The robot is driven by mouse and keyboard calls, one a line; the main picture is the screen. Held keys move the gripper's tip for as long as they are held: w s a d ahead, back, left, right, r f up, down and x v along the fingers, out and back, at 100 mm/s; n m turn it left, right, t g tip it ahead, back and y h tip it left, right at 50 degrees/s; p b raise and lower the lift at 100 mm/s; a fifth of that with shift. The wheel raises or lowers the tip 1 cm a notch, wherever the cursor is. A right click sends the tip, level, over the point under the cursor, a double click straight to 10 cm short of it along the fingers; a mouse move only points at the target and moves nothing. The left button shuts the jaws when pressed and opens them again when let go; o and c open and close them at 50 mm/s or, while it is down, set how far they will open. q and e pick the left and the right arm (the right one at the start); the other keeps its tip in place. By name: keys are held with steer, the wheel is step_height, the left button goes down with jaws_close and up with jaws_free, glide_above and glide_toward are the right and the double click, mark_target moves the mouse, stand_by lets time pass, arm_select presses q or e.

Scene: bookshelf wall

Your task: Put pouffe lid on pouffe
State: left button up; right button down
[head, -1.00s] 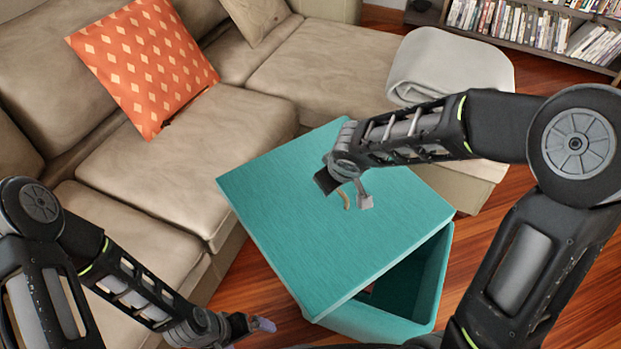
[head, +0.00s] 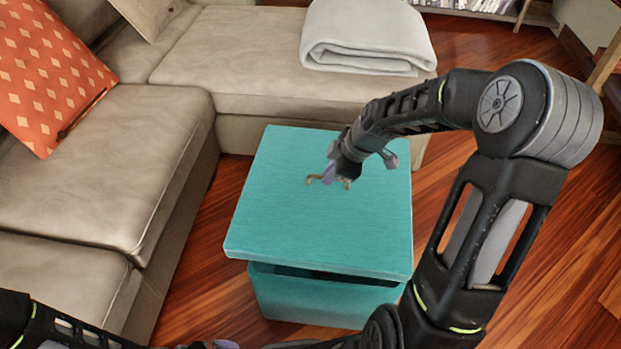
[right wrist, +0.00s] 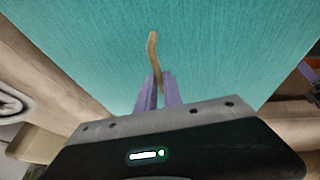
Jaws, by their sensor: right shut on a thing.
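The teal pouffe lid (head: 310,225) lies over the teal pouffe (head: 320,300) in the head view. The lid's near edge stands above the pouffe's front rim, with a dark gap between them. My right gripper (head: 335,180) is over the lid's upper middle, shut on the lid's small tan handle (head: 313,180). In the right wrist view, the purple fingers of my right gripper (right wrist: 157,82) close on the curved handle (right wrist: 153,48), with the lid (right wrist: 215,50) behind. My left arm shows at the bottom left of the head view; its gripper (head: 215,345) is mostly cut off at the bottom edge.
A beige sofa (head: 90,180) lines the left and back, with an orange patterned cushion (head: 45,75) and a folded grey blanket (head: 365,35) on it. The wooden floor (head: 520,270) is open to the right. A bookshelf (head: 490,10) stands at the back.

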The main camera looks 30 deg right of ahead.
mark_target(339, 187)
steer(key=shift+d+f, duration=0.45)
steer(key=shift+d, duration=0.15)
arm_select(q)
steer(key=shift+f, duration=0.55)
arm_select(e)
steer(key=shift+s+d, duration=0.1)
steer(key=shift+d, duration=0.2)
arm_select(q)
steer(key=shift+b, duration=0.3)
arm_select(e)
steer(key=shift+f, duration=0.1)
steer(key=shift+f+b, duration=1.75)
steer(key=shift+f, duration=1.1)
arm_select(q)
step_height(339, 187, down, 6)
steer(key=w+b, duration=0.1)
steer(key=b, duration=0.1)
steer(key=shift+w+a, duration=0.15)
steer(key=shift+a, duration=0.3)
arm_select(e)
steer(key=shift+f, duration=0.95)
arm_select(q)
steer(key=shift+r, duration=0.1)
steer(key=shift+f+b, duration=0.5)
steer(key=shift+b, duration=0.05)
steer(key=shift+f, duration=0.2)
arm_select(e)
steer(key=shift+f, duration=0.2)
